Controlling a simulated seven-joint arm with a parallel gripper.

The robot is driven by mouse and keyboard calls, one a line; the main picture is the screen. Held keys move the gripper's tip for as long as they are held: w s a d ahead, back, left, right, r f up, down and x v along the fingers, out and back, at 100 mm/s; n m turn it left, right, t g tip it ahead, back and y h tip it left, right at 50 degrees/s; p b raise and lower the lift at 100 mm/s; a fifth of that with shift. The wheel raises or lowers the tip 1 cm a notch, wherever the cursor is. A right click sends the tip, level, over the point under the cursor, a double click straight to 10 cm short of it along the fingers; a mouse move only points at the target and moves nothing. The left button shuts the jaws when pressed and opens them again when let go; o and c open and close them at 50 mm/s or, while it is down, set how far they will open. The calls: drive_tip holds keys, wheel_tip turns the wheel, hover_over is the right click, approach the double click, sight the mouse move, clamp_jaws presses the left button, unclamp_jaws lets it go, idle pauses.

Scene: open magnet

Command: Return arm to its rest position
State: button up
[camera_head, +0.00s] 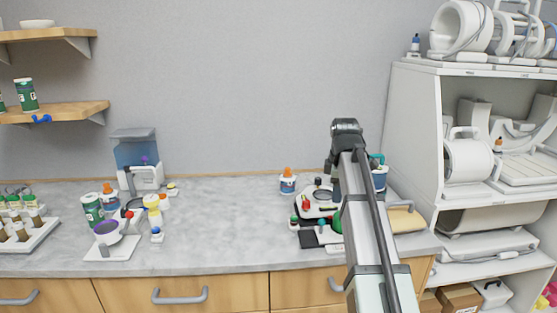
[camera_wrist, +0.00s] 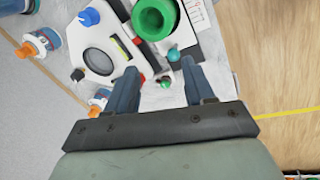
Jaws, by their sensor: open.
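My gripper (camera_wrist: 163,95) is open in the wrist view, its two dark fingers apart with nothing held between them. It points down over the right part of the counter. Beyond the fingertips lie a white device with a round dark plate (camera_wrist: 100,60) and a green ring-shaped thing (camera_wrist: 155,18). In the head view my arm reaches up from the bottom right and bends down at its top; it hides the gripper and part of the white device (camera_head: 318,203).
The grey counter (camera_head: 230,220) is clear in the middle. A bottle with an orange cap (camera_head: 288,182) stands near the wall. A coffee-maker-like machine (camera_head: 138,160), jars and a tube rack (camera_head: 22,228) stand at the left. A white shelf unit (camera_head: 415,130) rises close at the right.

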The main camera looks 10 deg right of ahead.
drive_tip(key=s+d+f+m+t+h, duration=0.1)
drive_tip(key=s+d+f+m, duration=0.4)
drive_tip(key=d, duration=0.9)
drive_tip(key=s+d+f+m+h, duration=0.15)
drive_tip(key=d+f+m, duration=0.5)
drive_tip(key=d, duration=0.75)
drive_tip(key=s+d+f+m+t+h, duration=0.1)
drive_tip(key=s+d+f+m, duration=0.5)
drive_tip(key=d, duration=0.8)
drive_tip(key=s+a+f+n+g+y, duration=0.1)
drive_tip(key=s+a+f+g+y, duration=0.2)
drive_tip(key=a+f, duration=1.35)
drive_tip(key=s+a+f+n+g+y, duration=0.15)
drive_tip(key=s+a+f, duration=0.25)
drive_tip(key=a+f, duration=1.25)
drive_tip(key=s+a+f+g, duration=0.4)
drive_tip(key=s+a+f, duration=0.6)
drive_tip(key=s+f, duration=0.25)
drive_tip(key=s+a+f+g, duration=0.1)
drive_tip(key=s+a, duration=0.3)
drive_tip(key=s, duration=0.5)
drive_tip(key=s+a+f+g, duration=0.2)
drive_tip(key=s+a+f, duration=0.1)
drive_tip(key=s, duration=0.6)
drive_tip(key=shift+a+f+n, duration=0.3)
drive_tip(key=shift+a+n, duration=0.1)
